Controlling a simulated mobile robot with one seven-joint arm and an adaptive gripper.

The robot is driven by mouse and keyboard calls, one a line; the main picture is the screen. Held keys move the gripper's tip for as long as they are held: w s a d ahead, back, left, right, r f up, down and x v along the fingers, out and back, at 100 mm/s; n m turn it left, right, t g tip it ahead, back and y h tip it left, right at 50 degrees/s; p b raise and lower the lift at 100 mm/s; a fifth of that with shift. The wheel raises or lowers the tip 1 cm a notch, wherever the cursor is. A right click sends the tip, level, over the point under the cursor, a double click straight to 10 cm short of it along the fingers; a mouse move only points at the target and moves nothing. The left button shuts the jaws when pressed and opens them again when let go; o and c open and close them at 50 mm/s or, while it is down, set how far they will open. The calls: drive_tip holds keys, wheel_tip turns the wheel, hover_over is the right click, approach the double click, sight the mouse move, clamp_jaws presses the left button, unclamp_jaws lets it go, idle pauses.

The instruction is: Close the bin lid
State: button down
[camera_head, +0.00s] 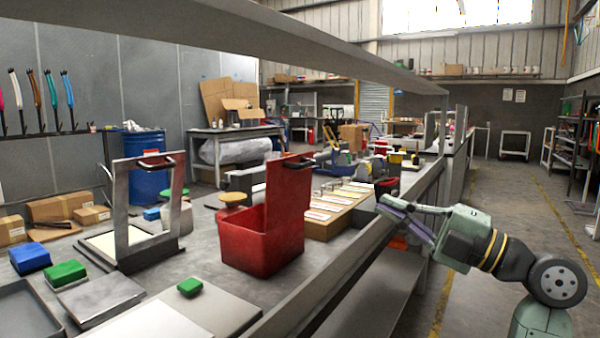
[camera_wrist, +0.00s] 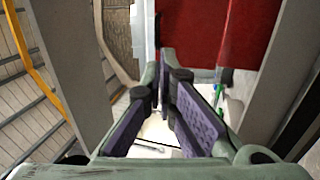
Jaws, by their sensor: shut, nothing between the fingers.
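The red bin (camera_head: 262,242) stands on the grey bench in the middle of the head view. Its red lid (camera_head: 288,198) is open, standing nearly upright along one side, with a dark handle (camera_head: 300,162) at its top. My gripper (camera_head: 386,207) is to the right of the bin, clear of it, over the bench's right-hand edge. It is shut and empty. In the wrist view my gripper (camera_wrist: 165,75) shows purple finger pads, and a red surface (camera_wrist: 190,30) fills part of the top; which part of the bin this is I cannot tell.
A metal frame (camera_head: 118,205) stands on the bench left of the bin. A tray of cards (camera_head: 322,222) lies behind it, towards the right. A green block (camera_head: 190,287) is in front. A long beam (camera_head: 290,30) crosses above the bench. The aisle at right is open floor.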

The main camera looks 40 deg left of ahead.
drive_tip(key=p+x, duration=0.4)
drive_tip(key=x, duration=1)
drive_tip(key=shift+a, duration=0.2)
drive_tip(key=shift+r+p, duration=0.2)
drive_tip(key=shift+p, duration=0.1)
